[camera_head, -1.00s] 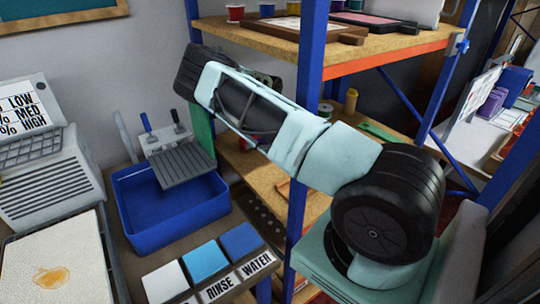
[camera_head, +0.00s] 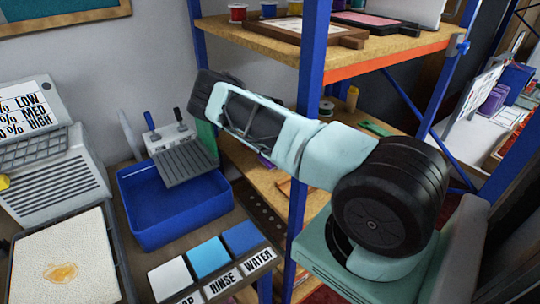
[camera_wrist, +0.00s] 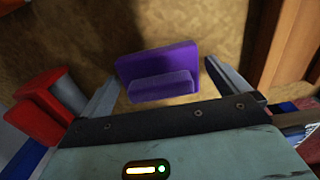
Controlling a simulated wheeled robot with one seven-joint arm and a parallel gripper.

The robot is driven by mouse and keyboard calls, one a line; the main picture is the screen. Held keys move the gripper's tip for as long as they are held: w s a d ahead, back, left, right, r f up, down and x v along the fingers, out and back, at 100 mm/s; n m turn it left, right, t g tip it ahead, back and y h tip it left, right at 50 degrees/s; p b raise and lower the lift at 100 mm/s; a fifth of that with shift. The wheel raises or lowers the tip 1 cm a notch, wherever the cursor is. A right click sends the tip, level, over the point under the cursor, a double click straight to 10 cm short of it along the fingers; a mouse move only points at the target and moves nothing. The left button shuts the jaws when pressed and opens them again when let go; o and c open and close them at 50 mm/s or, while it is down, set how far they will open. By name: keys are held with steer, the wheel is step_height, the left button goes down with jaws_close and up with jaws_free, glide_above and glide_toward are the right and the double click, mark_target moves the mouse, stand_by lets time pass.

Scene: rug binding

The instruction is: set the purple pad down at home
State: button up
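The purple pad (camera_wrist: 158,62), a flat block with a raised grip bar, is on or just above a tan speckled board surface in the wrist view. My gripper (camera_wrist: 162,70) is open, with one finger on each side of the pad and a narrow gap visible at the right finger. A small purple patch (camera_head: 265,161) shows below my arm at the middle shelf in the head view, perhaps the same pad. My gripper is hidden behind my arm there. No spot marked as home can be made out.
A red block (camera_wrist: 40,108) lies left of my gripper, and a brown wooden edge (camera_wrist: 288,45) stands at right. A blue tub (camera_head: 165,213) stands at left.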

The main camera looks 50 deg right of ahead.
step_height(320, 180, up, 12)
steer(key=b, duration=0.3)
stand_by(0.3)
stand_by(0.5)
